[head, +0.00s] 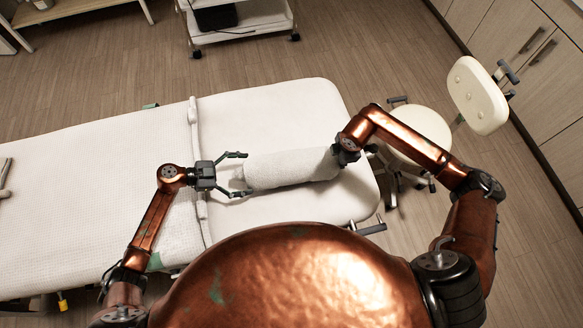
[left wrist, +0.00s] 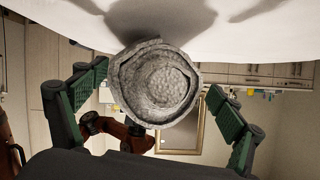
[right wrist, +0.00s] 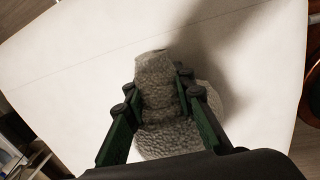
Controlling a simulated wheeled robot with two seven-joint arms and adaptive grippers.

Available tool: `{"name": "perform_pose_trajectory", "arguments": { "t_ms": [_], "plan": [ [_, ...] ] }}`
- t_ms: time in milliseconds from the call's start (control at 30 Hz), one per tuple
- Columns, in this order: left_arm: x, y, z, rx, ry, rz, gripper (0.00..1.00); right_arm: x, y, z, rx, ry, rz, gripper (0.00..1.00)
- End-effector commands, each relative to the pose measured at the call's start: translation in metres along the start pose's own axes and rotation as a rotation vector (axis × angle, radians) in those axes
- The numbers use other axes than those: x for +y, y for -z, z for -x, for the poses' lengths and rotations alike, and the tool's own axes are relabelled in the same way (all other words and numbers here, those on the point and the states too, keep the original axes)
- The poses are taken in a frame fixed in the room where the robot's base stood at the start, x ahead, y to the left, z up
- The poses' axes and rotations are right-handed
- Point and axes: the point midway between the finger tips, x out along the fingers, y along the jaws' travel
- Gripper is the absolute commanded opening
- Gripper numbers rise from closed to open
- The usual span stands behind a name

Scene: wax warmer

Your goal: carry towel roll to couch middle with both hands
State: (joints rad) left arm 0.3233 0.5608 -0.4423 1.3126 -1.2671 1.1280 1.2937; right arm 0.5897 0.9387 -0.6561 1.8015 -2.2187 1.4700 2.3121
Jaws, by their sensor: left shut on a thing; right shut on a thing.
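The towel roll (head: 292,168) is a pale, textured cylinder at the right part of the white couch (head: 100,170), lying left to right. My left gripper (head: 238,174) is at its left end, fingers spread wide with the tips at the roll's sides. In the left wrist view the roll's round end (left wrist: 158,80) faces the camera between the fingertips (left wrist: 158,82). My right gripper (head: 340,155) is shut on the roll's right end. In the right wrist view its fingers (right wrist: 160,98) pinch the roll (right wrist: 155,78). Whether the roll touches the couch is unclear.
A raised strap (head: 196,150) crosses the couch left of the roll. A cream stool (head: 420,135) with a backrest stands off the couch's right end. A white trolley (head: 250,22) stands behind. The couch left of the strap is mostly clear.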

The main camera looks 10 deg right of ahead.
Motion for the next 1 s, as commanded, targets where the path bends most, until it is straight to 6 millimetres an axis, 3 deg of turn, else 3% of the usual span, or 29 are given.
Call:
{"name": "perform_pose_trajectory", "arguments": {
  "t_ms": [100,367,767,1000],
  "plan": [
    [0.000,0.000,0.000,0.000,0.000,0.001,0.55,0.000,0.000,0.000,0.000,-0.001,0.000,0.00],
    [0.000,-0.001,0.000,-0.001,0.000,0.001,0.38,0.000,0.000,0.000,0.000,-0.001,0.000,0.00],
    [-0.001,0.001,0.000,0.001,0.001,0.000,0.38,0.001,0.000,0.002,0.001,-0.003,0.000,0.00],
    [-0.004,0.013,0.005,0.001,0.003,-0.005,0.38,0.004,0.000,0.014,0.001,-0.008,0.000,0.00]
  ]
}}
